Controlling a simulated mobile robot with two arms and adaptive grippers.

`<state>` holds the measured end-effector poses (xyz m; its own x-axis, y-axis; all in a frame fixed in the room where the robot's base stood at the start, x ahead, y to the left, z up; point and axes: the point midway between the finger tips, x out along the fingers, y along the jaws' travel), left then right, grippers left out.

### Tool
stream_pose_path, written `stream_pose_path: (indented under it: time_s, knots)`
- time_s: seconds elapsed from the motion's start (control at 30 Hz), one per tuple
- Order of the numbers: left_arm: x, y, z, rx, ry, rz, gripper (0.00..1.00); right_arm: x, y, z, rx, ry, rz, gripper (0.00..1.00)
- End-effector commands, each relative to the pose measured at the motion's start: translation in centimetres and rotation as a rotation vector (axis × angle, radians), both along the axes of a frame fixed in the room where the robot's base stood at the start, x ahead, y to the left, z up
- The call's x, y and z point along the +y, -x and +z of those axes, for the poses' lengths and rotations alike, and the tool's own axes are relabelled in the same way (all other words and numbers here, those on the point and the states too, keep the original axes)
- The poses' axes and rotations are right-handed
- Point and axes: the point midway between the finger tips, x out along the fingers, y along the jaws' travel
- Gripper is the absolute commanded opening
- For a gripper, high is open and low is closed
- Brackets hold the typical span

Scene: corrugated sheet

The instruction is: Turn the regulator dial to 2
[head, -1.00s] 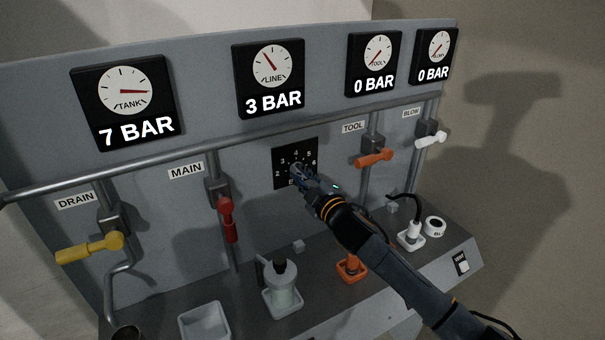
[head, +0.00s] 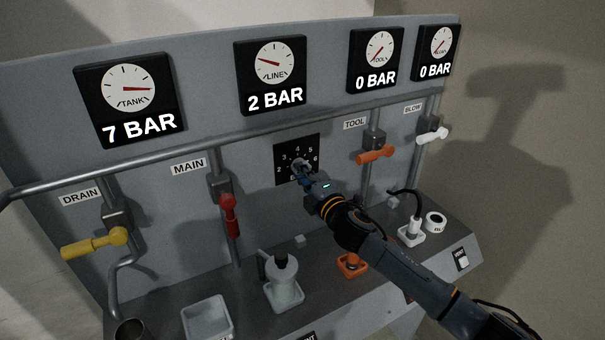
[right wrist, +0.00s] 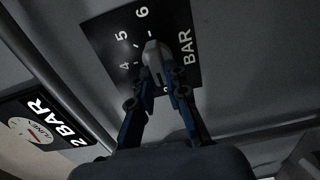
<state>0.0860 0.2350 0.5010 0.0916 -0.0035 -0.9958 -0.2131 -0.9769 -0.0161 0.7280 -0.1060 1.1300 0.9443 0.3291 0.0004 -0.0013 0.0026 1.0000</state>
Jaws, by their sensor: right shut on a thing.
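The regulator dial is a grey knob (right wrist: 154,56) on a black numbered plate (head: 309,150) in the middle of the panel. In the right wrist view the plate (right wrist: 118,35) shows the numbers 4, 5 and 6 and the word BAR. My right gripper (head: 301,170) is at the dial, and its fingers (right wrist: 157,83) are shut on the knob from both sides. The lower numbers on the plate are partly hidden by the gripper. The LINE gauge (head: 271,75) reads 2 BAR. My left gripper is not in view.
Valve handles stand around the dial: yellow DRAIN (head: 95,243), red MAIN (head: 231,215), orange TOOL (head: 375,154) and white BLOW (head: 433,135). The ledge below holds a grey cup-like part (head: 284,285), an empty tray (head: 207,318) and an orange holder (head: 352,265).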

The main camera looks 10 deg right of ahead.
Motion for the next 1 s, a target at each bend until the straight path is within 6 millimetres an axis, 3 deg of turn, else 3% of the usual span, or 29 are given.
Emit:
stream_pose_path:
  time_s: [0.47, 0.5, 0.6, 1.0]
  knots:
    - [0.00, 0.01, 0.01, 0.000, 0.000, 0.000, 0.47, 0.01, 0.03, -0.14, -0.003, 0.015, 0.001, 0.00]
    - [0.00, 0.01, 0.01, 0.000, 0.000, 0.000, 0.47, 0.01, 0.03, -0.14, -0.003, 0.015, 0.001, 0.21]
    - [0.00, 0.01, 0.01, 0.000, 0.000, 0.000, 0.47, 0.00, 0.02, -0.12, -0.003, 0.014, 0.000, 0.38]
    - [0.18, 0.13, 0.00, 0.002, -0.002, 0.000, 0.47, -0.25, 0.60, -0.12, -0.003, 0.013, 0.000, 0.38]
